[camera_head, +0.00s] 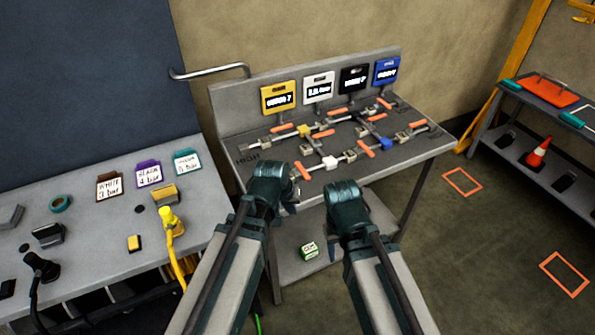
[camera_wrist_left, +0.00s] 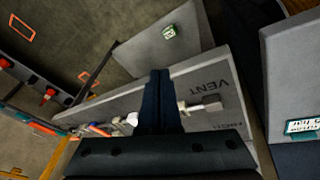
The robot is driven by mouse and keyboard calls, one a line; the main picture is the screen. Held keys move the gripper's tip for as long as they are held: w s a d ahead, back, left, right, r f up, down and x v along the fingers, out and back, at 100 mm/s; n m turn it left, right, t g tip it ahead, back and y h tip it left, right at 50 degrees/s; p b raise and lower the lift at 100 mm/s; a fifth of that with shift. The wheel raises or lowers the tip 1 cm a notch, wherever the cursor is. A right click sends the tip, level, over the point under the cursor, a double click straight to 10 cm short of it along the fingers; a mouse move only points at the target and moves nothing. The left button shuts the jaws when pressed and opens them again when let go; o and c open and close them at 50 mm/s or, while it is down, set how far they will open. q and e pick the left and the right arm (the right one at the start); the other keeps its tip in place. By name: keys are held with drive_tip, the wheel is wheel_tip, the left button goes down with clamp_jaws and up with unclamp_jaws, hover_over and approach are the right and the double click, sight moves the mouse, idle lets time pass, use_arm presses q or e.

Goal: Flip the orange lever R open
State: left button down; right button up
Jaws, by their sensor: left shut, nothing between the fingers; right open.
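Several orange levers sit on the jig bench, among them a front-left one (camera_head: 301,169), a front-middle one (camera_head: 365,148), a right one (camera_head: 418,124) and a back-right one (camera_head: 384,103). No letter R is readable, so I cannot tell which is lever R. My left gripper (camera_head: 292,196) is at the bench's front edge, near the front-left lever. In the left wrist view its dark fingers (camera_wrist_left: 159,100) are shut and empty, beside a metal fitting and the word VENT. My right gripper (camera_head: 344,188) is open in front of the same edge; its fingers are mostly hidden.
The jig bench (camera_head: 425,150) carries white, yellow and blue blocks and has coloured signs behind. A green-and-white cube (camera_head: 309,250) lies on its lower shelf. A left table (camera_head: 90,240) holds label cards and a yellow hose tool (camera_head: 171,222). A cart (camera_head: 530,110) stands right; floor between is open.

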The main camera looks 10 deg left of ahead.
sight(303, 173)
use_arm(q)
drive_tip(key=w+a+r+n+t+p, duration=0.1)
drive_tip(key=w+a+r+n+t, duration=0.2)
drive_tip(key=w, duration=0.5)
wheel_tip(303, 173, up, 2)
drive_tip(key=a+n, duration=0.1)
drive_tip(key=a, duration=0.1)
drive_tip(key=shift+a+t+h, duration=0.3)
drive_tip(key=shift+a, duration=0.05)
drive_tip(key=shift+w, duration=0.1)
drive_tip(key=b+x, duration=0.8)
drive_tip(key=x, duration=0.2)
drive_tip(key=d, duration=0.1)
drive_tip(key=w+d, duration=0.1)
drive_tip(key=shift+w+d, duration=0.55)
drive_tip(key=shift+d, duration=0.25)
